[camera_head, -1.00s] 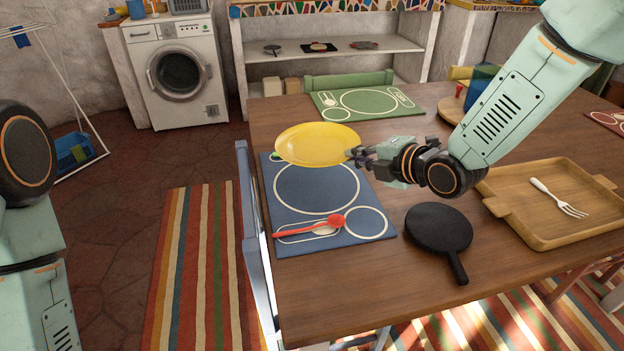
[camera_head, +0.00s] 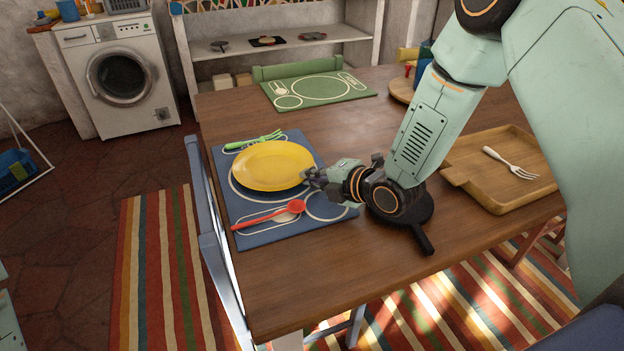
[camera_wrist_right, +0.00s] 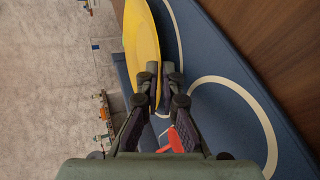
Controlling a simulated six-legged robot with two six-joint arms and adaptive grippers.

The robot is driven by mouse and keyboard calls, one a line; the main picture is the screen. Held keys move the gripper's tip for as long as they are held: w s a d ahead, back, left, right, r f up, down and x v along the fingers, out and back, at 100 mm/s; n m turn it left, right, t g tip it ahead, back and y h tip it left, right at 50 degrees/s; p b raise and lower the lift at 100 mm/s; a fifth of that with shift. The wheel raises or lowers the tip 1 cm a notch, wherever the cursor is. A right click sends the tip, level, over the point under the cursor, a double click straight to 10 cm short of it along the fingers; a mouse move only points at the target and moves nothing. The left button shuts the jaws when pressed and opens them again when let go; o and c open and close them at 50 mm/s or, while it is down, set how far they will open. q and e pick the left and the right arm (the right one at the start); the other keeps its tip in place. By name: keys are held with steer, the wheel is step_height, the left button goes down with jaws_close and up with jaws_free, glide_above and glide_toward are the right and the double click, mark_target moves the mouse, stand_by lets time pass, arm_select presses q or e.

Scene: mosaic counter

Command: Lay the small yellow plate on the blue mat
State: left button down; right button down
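The yellow plate (camera_head: 272,165) is over the large ring of the blue mat (camera_head: 240,210), near the table's left edge. My right gripper (camera_head: 308,176) is at the plate's right side. In the right wrist view the plate's rim (camera_wrist_right: 142,45) sits between the closed fingertips (camera_wrist_right: 160,78), with the blue mat (camera_wrist_right: 215,65) behind it. The plate is close over the mat; I cannot tell whether it touches. It hides most of the ring. My left gripper is out of view.
A green fork (camera_head: 254,141) lies behind the plate and a red spoon (camera_head: 268,216) in front, both on the mat. A black pan (camera_head: 418,225) is below my right wrist. A wooden tray (camera_head: 462,180) with a white fork stands right. A green mat (camera_head: 350,95) lies farther back.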

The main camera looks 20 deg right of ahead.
steer(key=shift+s+a, duration=0.2)
steer(key=c, duration=1.8)
jaws_free()
steer(key=shift+w+d+f, duration=0.1)
steer(key=shift+d+f, duration=0.05)
steer(key=shift+r, duration=0.3)
steer(key=shift+s+d+r, duration=0.15)
steer(key=shift+s, duration=0.15)
steer(key=p+v, duration=0.3)
steer(key=v, duration=0.5)
steer(key=shift+s+r+p, duration=0.15)
steer(key=shift+s+p, duration=0.05)
steer(key=shift+p, duration=0.1)
steer(key=shift+p+v, duration=0.75)
steer(key=shift+v, duration=0.6)
steer(key=shift+s, duration=0.1)
